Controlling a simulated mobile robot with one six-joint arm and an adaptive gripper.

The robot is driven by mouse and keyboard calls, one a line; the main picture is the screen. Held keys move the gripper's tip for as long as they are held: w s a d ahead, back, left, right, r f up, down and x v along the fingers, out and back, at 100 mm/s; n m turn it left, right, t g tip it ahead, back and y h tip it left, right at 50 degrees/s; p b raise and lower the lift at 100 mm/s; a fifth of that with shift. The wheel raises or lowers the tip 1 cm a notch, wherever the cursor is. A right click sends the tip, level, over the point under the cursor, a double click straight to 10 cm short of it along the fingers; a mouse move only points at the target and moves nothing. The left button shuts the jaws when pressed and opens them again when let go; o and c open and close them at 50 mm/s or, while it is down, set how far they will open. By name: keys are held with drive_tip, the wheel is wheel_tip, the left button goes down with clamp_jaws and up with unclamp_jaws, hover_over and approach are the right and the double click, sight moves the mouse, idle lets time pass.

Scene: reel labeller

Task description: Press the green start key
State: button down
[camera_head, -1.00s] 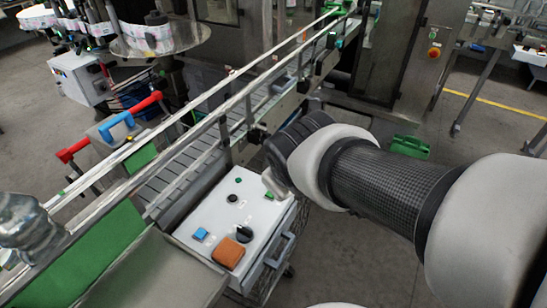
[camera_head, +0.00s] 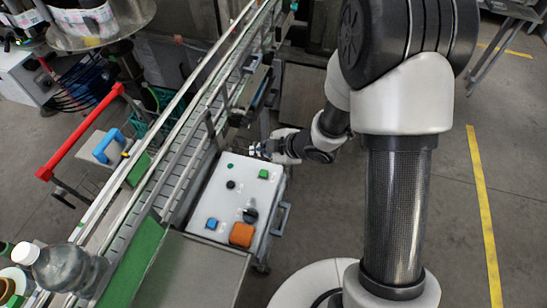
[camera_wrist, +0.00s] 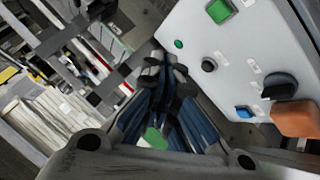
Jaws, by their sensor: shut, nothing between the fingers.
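The green start key (camera_head: 263,174) is a square green button at the far right corner of the white control box top. It also shows at the upper edge of the wrist view (camera_wrist: 219,11). My gripper (camera_head: 256,149) is just beyond the box's far edge in the head view, apart from the key. In the wrist view my gripper (camera_wrist: 165,70) has its fingers together, with nothing between them, to the left of the box. The control box (camera_head: 222,192) also carries a small round green lamp or button (camera_head: 230,166), a black knob, a blue square and an orange block.
The conveyor (camera_head: 190,150) with its rails runs along the box's left side. A black rotary knob (camera_head: 250,215) and the orange block (camera_head: 242,235) stand up from the box's near part. A clear bottle (camera_head: 70,268) is at lower left. Open floor lies to the right.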

sight(262, 175)
drive_tip(key=shift+s+a+f, duration=0.1)
drive_tip(key=shift+f, duration=0.1)
idle(0.3)
wheel_tip(262, 175, down, 9)
drive_tip(key=b, duration=0.7)
drive_tip(key=shift+r+b, duration=0.2)
drive_tip(key=shift+b, duration=0.15)
idle(0.8)
drive_tip(key=shift+f+b, duration=0.4)
drive_tip(key=shift+f, duration=0.05)
drive_tip(key=shift+f+b, duration=0.45)
idle(0.5)
idle(0.4)
drive_tip(key=shift+r+p, duration=0.8)
drive_tip(key=shift+r, duration=0.2)
